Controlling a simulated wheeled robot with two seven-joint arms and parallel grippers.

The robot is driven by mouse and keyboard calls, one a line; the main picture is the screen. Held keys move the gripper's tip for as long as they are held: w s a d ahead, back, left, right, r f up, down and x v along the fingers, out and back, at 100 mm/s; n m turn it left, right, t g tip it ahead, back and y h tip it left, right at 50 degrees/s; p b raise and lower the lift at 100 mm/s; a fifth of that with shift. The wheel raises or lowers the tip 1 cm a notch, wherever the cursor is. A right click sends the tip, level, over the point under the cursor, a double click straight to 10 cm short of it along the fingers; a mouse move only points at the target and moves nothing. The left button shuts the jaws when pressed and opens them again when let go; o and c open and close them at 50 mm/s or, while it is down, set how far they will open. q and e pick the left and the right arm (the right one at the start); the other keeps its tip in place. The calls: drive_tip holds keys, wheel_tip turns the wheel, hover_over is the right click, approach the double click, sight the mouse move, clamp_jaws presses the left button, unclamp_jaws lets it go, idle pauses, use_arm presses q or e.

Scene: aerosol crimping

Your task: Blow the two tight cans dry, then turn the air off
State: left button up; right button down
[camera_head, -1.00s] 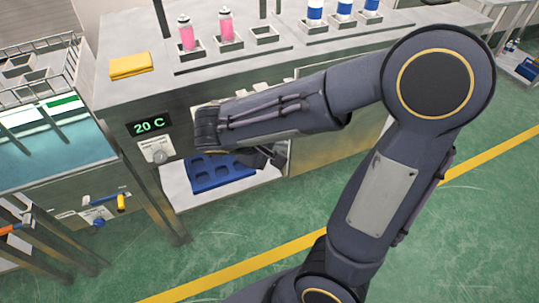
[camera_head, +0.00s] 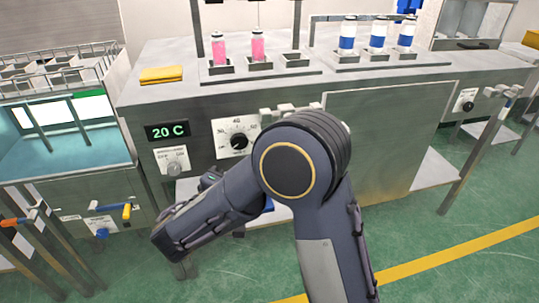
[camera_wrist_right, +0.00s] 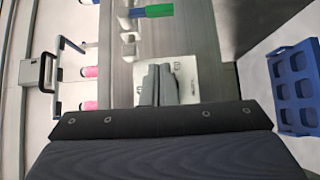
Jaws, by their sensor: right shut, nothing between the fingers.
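Two pink cans (camera_head: 219,52) (camera_head: 257,48) stand upright in holders on the steel bench. The bench front has an off/on knob (camera_head: 172,168), a numbered dial (camera_head: 239,140) and a green "20 C" display (camera_head: 167,131). My left gripper is not in view.
Several blue-and-white cans (camera_head: 347,36) stand in holders at the back right. A yellow cloth (camera_head: 163,74) lies on the bench's left. A water tank (camera_head: 65,135) stands at the left. White handles (camera_head: 285,109) project beside the dial. A blue crate (camera_wrist_right: 296,87) is at the right wrist view's right.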

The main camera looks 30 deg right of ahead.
drive_tip(key=s+d+b+x, duration=0.1)
drive_tip(key=s+b+x, duration=0.1)
drive_tip(key=x, duration=1)
drive_tip(key=shift+s+d+b, duration=0.15)
drive_tip(key=shift+d+b, duration=0.3)
drive_tip(key=shift+d, duration=0.15)
drive_tip(key=shift+f, duration=0.1)
